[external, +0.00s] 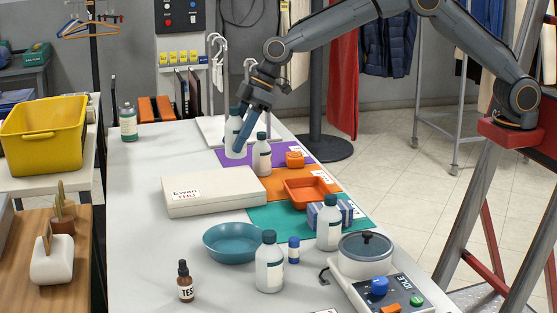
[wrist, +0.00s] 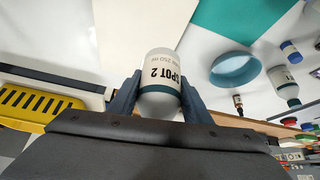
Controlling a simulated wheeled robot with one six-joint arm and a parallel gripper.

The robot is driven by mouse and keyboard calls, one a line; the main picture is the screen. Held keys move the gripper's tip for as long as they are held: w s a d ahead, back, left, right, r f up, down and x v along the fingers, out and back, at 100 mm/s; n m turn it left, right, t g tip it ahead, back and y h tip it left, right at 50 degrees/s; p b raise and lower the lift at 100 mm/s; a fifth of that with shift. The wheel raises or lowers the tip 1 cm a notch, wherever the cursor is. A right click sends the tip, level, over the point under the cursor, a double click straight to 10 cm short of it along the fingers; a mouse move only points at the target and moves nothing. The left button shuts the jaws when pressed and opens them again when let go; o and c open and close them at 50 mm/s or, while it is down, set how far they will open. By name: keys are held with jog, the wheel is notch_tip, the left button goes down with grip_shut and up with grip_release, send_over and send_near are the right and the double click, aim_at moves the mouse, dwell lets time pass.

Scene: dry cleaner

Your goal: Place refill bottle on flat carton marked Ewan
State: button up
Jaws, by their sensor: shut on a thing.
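My gripper (external: 242,132) is shut on a white refill bottle (external: 233,128) with a dark cap. It holds it upright at the far part of the table, by the purple mat. I cannot tell whether its base touches the surface. In the wrist view the bottle (wrist: 160,70) is between both fingers, its label reading "SPOT 2" upside down, its cap not visible. The flat carton (external: 225,193) is a closed cream box labelled "Ewan THU", lying nearer than my gripper and to its left. Its top looks bare.
Another bottle (external: 262,157) stands close beside the held one. An orange tray (external: 306,193), blue bowl (external: 232,243), nearer bottles (external: 269,265) and a dropper bottle (external: 185,283) are nearby. The table left of the carton is clear.

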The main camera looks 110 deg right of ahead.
jog(key=shift+w+d+r, duration=0.1)
jog(key=shift+d+r, duration=0.05)
jog(key=shift+d, duration=0.3)
jog(key=shift+w+d+r, duration=0.1)
jog(key=shift+d, duration=0.35)
jog(key=shift+d+f, duration=0.25)
jog(key=p, duration=0.3)
send_over(234, 185)
notch_tip(234, 185, down, 9)
jog(key=shift+f, duration=0.1)
jog(key=shift+f, duration=0.15)
jog(key=o, duration=1.3)
jog(key=shift+c, duration=0.2)
